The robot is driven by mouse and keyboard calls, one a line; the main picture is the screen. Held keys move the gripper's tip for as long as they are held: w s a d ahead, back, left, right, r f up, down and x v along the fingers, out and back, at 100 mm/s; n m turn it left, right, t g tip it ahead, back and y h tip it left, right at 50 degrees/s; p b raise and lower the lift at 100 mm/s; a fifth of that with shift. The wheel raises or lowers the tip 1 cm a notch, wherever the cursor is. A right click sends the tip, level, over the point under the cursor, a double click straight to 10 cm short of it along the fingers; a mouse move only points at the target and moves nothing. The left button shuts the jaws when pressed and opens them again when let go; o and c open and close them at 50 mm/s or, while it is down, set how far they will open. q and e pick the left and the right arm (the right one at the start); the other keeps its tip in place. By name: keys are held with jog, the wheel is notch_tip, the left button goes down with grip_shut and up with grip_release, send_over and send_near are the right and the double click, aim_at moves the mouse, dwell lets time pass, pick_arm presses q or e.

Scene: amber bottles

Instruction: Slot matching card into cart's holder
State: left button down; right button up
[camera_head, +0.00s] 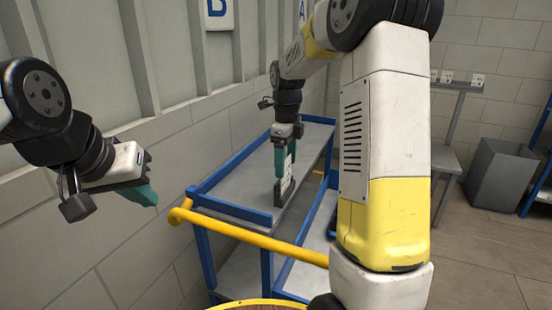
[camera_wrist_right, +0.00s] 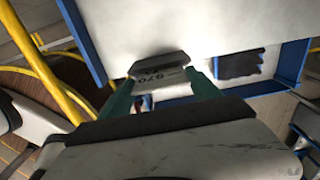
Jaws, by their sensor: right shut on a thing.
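The cart (camera_head: 232,187) has a grey top, blue rails and a yellow handle. A dark holder (camera_head: 275,198) stands at the near end of its top. My right gripper (camera_head: 285,152) is shut on a white card (camera_head: 287,176), just above the holder. The card is upright and its lower part meets the holder; how deep it sits I cannot tell. In the right wrist view, the card's printed face (camera_wrist_right: 158,76) shows between the teal fingers, beside a dark grey bar. My left gripper (camera_head: 142,195) hangs left of the cart, away from it; its finger gap is unclear.
The yellow handle (camera_head: 250,233) runs along the cart's near end. A wall with a blue B sign (camera_head: 218,10) is close on the left. Several small cards (camera_head: 460,77) stand on a rack at the back right, near a grey bin (camera_head: 497,174).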

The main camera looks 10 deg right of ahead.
jog(key=shift+f, duration=0.45)
jog(key=o, duration=1.8)
jog(key=shift+o, duration=0.2)
jog(key=shift+r, duration=0.1)
